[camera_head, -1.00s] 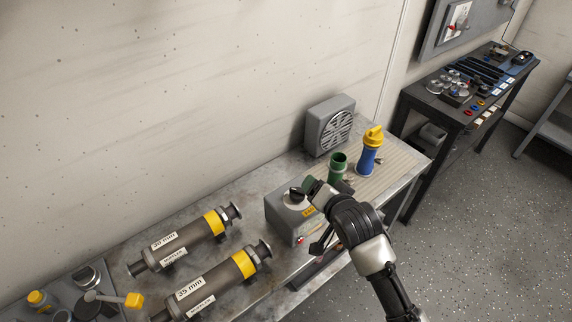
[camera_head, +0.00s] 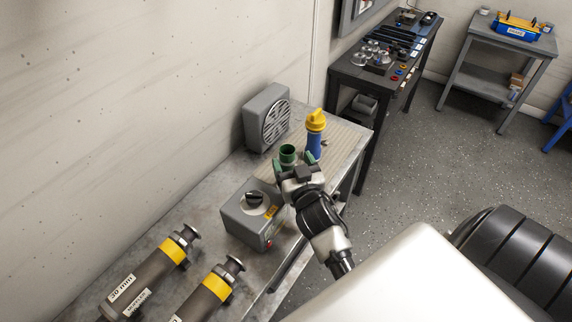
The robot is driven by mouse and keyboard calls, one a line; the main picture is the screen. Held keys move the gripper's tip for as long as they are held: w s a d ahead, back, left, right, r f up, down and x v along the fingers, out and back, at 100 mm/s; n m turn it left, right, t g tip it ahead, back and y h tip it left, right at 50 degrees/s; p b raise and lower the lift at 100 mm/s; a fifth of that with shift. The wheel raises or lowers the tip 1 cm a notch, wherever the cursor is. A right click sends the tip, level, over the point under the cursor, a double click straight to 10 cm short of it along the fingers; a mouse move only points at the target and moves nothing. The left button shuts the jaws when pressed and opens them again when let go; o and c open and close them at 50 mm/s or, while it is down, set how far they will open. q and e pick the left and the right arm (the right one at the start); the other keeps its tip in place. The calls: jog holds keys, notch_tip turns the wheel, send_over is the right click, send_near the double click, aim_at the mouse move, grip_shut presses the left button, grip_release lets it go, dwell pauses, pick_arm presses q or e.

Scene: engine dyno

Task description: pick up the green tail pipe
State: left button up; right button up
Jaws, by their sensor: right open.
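The green tail pipe (camera_head: 287,154) is a short, dark green tube with an open round top, standing upright on the ribbed mat of the workbench. Its lower part is hidden behind my right gripper. My right gripper (camera_head: 294,163) is open, with its green-tipped fingers apart, just in front of the pipe and close to it. I cannot tell whether the fingers touch the pipe. My left gripper is not in view.
A blue pipe with a yellow top (camera_head: 315,133) stands close to the right. A grey fan box (camera_head: 267,117) stands behind, and a grey box with a black knob (camera_head: 252,214) is at front left. Mufflers (camera_head: 150,272) lie farther left on the bench (camera_head: 196,213).

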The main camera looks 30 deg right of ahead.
aim_at(290, 157)
jog(key=x, duration=0.2)
jog(key=p+x, duration=0.1)
jog(key=x, duration=0.1)
jog(key=shift+w+d+f, duration=0.15)
jog(key=shift+w+f, duration=0.05)
jog(key=shift+w, duration=0.15)
jog(key=shift+s, duration=0.1)
jog(key=shift+c, duration=1.1)
grip_shut()
